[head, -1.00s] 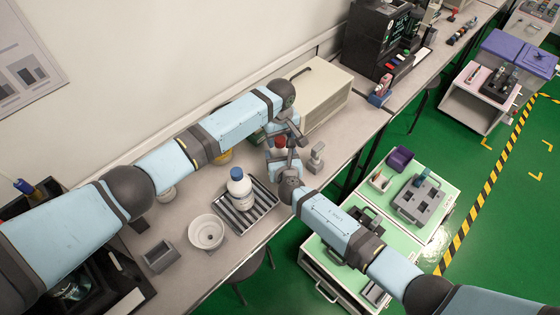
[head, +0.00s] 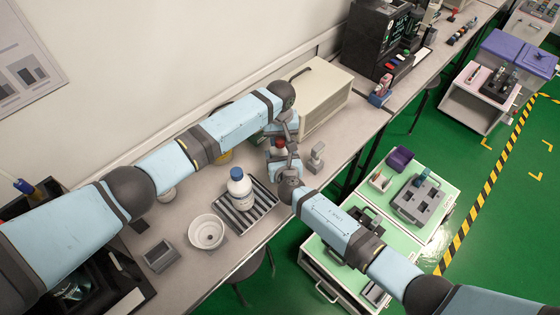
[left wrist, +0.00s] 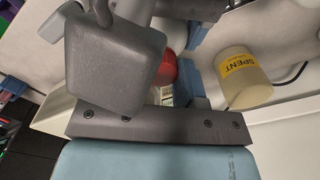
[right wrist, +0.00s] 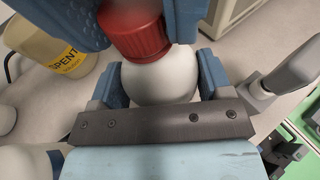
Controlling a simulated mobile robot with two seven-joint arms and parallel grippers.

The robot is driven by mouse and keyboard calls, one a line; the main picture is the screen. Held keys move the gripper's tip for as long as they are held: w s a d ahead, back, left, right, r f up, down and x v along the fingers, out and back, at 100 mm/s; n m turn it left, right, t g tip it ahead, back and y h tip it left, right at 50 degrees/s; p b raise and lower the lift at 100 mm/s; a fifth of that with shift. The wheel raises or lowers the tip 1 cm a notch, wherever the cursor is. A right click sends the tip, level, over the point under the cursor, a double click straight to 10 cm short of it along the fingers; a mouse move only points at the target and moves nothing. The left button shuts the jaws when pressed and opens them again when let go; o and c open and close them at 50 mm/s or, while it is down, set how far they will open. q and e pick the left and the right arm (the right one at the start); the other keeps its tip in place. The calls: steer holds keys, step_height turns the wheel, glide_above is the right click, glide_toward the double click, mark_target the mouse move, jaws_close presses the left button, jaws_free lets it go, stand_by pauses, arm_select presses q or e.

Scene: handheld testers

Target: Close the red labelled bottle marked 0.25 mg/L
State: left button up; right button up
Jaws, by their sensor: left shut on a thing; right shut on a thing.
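The white bottle (right wrist: 160,82) stands between the blue fingers of my right gripper (head: 286,161), which is shut on its body. A ribbed red cap (right wrist: 136,32) sits at the top of the bottle, touching or almost touching its shoulder; I cannot tell how far down it is. My left gripper (head: 281,136) is shut on the red cap, with its blue fingers on either side in the right wrist view. The cap also shows in the left wrist view (left wrist: 168,68). The 0.25 mg/L marking is not readable.
A blue-capped white bottle (head: 240,187) stands on a ribbed tray (head: 262,206). A white bowl (head: 206,232) and a grey box (head: 159,256) are to its left. A yellow-labelled SPENT container (left wrist: 243,77) is close by. A grey device (head: 317,156) stands right of the grippers.

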arm_select(q)
steer(key=m, duration=0.3)
steer(key=o, duration=1)
steer(key=shift+r, duration=2.25)
steer(key=shift+c, duration=0.3)
